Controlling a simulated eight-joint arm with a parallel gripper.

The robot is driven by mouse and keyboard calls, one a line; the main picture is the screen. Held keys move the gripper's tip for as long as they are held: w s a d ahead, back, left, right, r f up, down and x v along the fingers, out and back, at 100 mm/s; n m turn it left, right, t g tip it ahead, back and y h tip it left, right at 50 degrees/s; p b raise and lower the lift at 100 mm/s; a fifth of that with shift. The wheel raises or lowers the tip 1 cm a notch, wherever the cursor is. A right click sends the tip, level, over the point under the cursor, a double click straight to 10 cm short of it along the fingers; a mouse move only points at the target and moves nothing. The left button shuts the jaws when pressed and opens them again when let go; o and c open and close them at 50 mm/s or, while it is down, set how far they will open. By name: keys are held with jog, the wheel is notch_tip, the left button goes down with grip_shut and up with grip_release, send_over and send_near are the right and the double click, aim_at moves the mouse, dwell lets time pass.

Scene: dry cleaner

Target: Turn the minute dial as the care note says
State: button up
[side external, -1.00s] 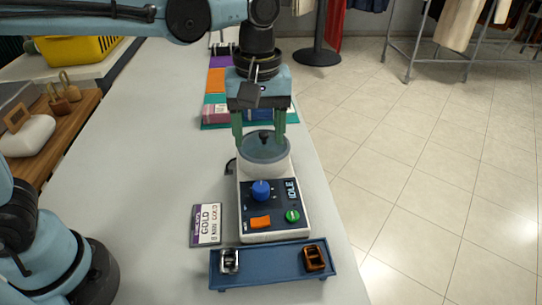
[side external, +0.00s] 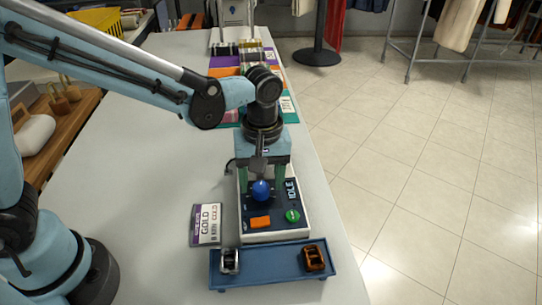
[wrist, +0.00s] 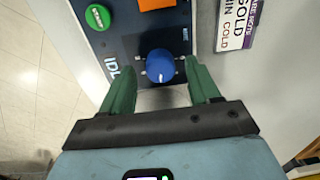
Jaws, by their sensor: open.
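The blue minute dial (side external: 260,190) sits on the dark panel of the white machine (side external: 275,232), whose display reads IDLE. In the wrist view the dial (wrist: 160,65) lies just beyond and between the green fingertips. My gripper (side external: 264,183) is open, its fingers apart on either side of the dial's back edge; I cannot tell whether they touch it. The care note (side external: 206,225) lies left of the machine and reads GOLD, with a line that seems to say 8 MIN COLD. The machine's bowl is hidden behind my gripper.
On the panel are an orange switch (side external: 260,222) and a green button (side external: 292,215). A blue tray (side external: 275,270) in front holds a silver buckle (side external: 229,261) and a bronze buckle (side external: 314,258). Coloured cards lie behind. The counter left of the note is clear.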

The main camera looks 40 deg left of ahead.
jog(key=shift+f, duration=0.5)
jog(key=c, duration=1)
jog(key=shift+c, duration=0.2)
